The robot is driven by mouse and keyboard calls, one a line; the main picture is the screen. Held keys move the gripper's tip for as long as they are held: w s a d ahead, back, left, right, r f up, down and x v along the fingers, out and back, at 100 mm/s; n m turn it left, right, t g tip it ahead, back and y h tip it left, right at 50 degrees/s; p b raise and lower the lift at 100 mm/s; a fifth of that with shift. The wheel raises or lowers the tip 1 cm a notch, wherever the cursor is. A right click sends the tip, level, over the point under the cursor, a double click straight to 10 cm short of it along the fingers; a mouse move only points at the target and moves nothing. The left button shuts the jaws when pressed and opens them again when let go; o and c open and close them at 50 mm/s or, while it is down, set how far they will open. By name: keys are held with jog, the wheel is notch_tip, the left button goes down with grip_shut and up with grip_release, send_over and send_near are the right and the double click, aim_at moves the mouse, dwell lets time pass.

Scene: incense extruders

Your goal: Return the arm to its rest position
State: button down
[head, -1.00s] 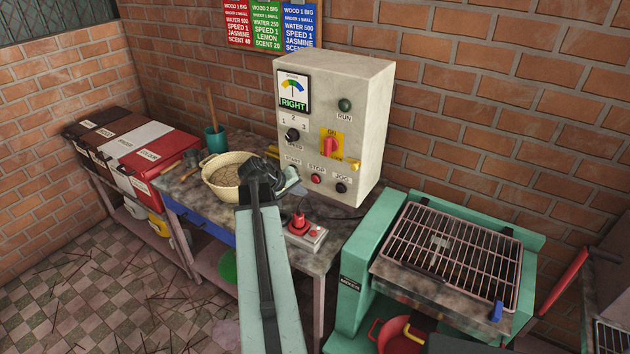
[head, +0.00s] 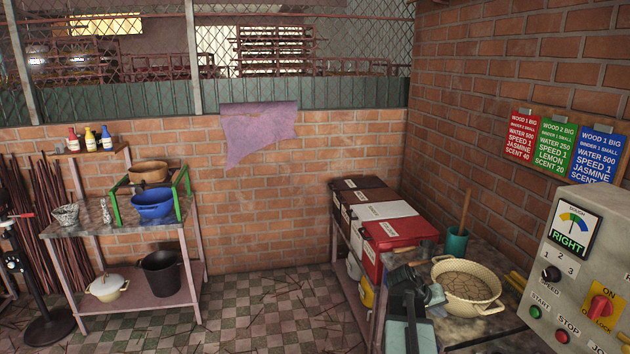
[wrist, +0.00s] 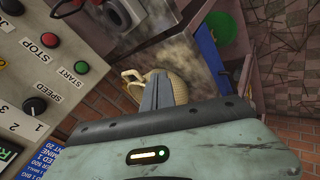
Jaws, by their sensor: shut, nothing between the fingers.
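My gripper (wrist: 164,92) is shut and empty in the wrist view, its two grey fingers together in front of the cream basin (wrist: 133,88). In the head view my gripper (head: 432,292) is at the lower right, held near the workbench edge. My arm shows only as a short piece there. The basin (head: 466,284) of brown dough sits on the workbench, just right of the gripper in the picture.
The control box (head: 590,270) stands at the right, and its buttons fill the left of the wrist view. Lidded bins (head: 405,232) stand behind the gripper. A green-framed stand with a blue bowl (head: 153,205) is at the left. Chequered floor (head: 270,315) lies open between.

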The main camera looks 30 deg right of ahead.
jog(key=w+a+f+n+t+y, duration=0.1)
jog(key=w+a, duration=0.4)
jog(key=a, duration=0.4)
jog(key=w+a+f+n+t+y, duration=0.15)
jog(key=w+a, duration=0.25)
jog(key=a, duration=0.5)
jog(key=w+a+f+n+y, duration=0.15)
jog(key=w+a, duration=0.35)
jog(key=a, duration=0.5)
jog(key=s+a+f+n+g+y, duration=0.1)
jog(key=s+a+y, duration=0.1)
jog(key=a, duration=0.9)
jog(key=s+a+f+n+g+y, duration=0.1)
jog(key=s+a+y, duration=0.1)
jog(key=a, duration=1)
jog(key=shift+s+a+f+n+y, duration=0.3)
jog(key=shift+s+n, duration=0.1)
jog(key=shift+s, duration=0.45)
